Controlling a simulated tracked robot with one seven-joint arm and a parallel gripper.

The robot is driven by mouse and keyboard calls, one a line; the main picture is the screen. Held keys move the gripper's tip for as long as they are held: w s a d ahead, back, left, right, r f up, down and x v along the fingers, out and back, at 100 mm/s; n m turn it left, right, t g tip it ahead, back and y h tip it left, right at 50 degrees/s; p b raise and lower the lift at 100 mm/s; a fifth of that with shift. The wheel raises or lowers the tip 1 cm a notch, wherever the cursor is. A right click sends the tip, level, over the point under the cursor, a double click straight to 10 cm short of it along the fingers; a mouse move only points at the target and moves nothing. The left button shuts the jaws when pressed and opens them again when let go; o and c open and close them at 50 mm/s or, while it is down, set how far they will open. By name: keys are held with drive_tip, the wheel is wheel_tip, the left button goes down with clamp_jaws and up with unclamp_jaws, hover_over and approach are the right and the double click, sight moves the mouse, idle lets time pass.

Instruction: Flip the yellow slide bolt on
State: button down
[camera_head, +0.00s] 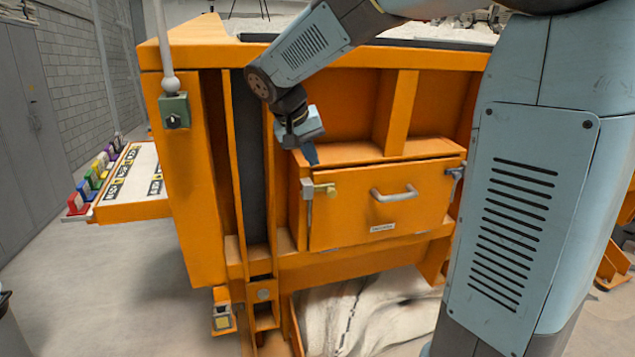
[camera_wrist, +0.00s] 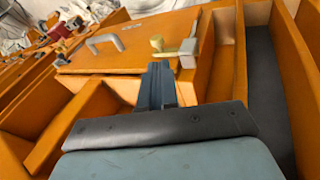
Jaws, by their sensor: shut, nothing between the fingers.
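The yellow slide bolt shows as a small yellow knob (camera_head: 331,189) on a grey metal fitting at the upper left corner of an orange hatch (camera_head: 375,210). The knob (camera_wrist: 157,43) also shows in the wrist view, just beyond my fingertips, with a grey bracket (camera_wrist: 188,54) to its right. My gripper (camera_head: 311,160) points down, just above the bolt's fitting and slightly left of the knob. Its blue fingers (camera_wrist: 158,70) are together and hold nothing. Whether they touch the fitting cannot be told.
The hatch has a grey handle (camera_head: 395,194) and a grey latch (camera_head: 456,173) at its right edge. An orange ledge (camera_head: 377,151) and a vertical post (camera_head: 400,112) stand above it. At far left is a side shelf (camera_head: 133,180) with several coloured blocks.

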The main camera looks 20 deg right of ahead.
sight(320, 181)
drive_tip(key=shift+w+a+f, duration=0.1)
drive_tip(key=shift+w+a, duration=0.1)
drive_tip(key=shift+w, duration=0.35)
drive_tip(key=shift+w+a, duration=0.15)
drive_tip(key=shift+w, duration=0.4)
drive_tip(key=x, duration=1)
drive_tip(key=shift+d, duration=0.15)
